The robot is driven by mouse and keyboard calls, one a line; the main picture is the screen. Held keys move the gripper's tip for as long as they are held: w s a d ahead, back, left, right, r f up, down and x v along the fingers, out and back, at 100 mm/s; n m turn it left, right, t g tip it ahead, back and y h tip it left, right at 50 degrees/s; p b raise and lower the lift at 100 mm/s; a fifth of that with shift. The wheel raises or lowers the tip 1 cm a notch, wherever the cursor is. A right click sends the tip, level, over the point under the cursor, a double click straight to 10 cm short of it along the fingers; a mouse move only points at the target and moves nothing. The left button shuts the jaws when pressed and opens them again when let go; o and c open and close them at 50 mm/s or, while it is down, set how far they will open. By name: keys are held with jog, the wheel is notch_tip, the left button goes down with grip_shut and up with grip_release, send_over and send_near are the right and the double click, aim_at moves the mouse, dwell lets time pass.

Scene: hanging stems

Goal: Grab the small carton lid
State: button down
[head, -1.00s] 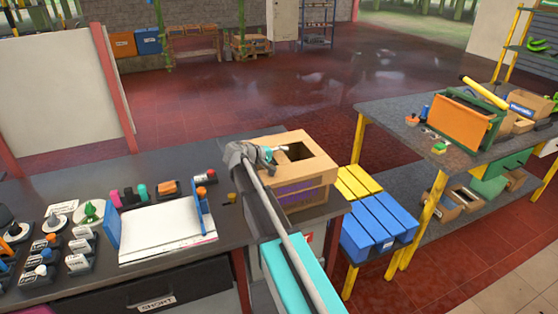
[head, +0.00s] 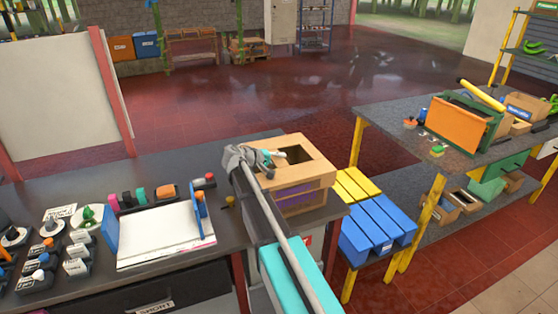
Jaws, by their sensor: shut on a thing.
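The small carton lid (head: 312,172) is a light tan, square top with a dark square opening. It is on or just above the tan carton (head: 318,199), which has purple print on its side, near the right end of the dark counter. I cannot tell whether there is a gap between lid and carton. My gripper (head: 276,156), grey with teal parts, is over the left side of the lid, at the edge of the opening. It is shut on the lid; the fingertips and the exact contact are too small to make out.
The dark counter (head: 235,240) also bears a white paper stack (head: 165,235) between blue ends and several small labelled items at left. A blue and yellow slatted stand (head: 375,222) is right of the carton. A grey table (head: 395,112) with an orange-sided bin stands further right.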

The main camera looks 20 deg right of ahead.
jog(key=shift+r, duration=0.15)
notch_tip(320, 180, up, 10)
jog(key=p, duration=0.9)
jog(key=shift+f+p, duration=0.2)
jog(key=shift+p, duration=0.2)
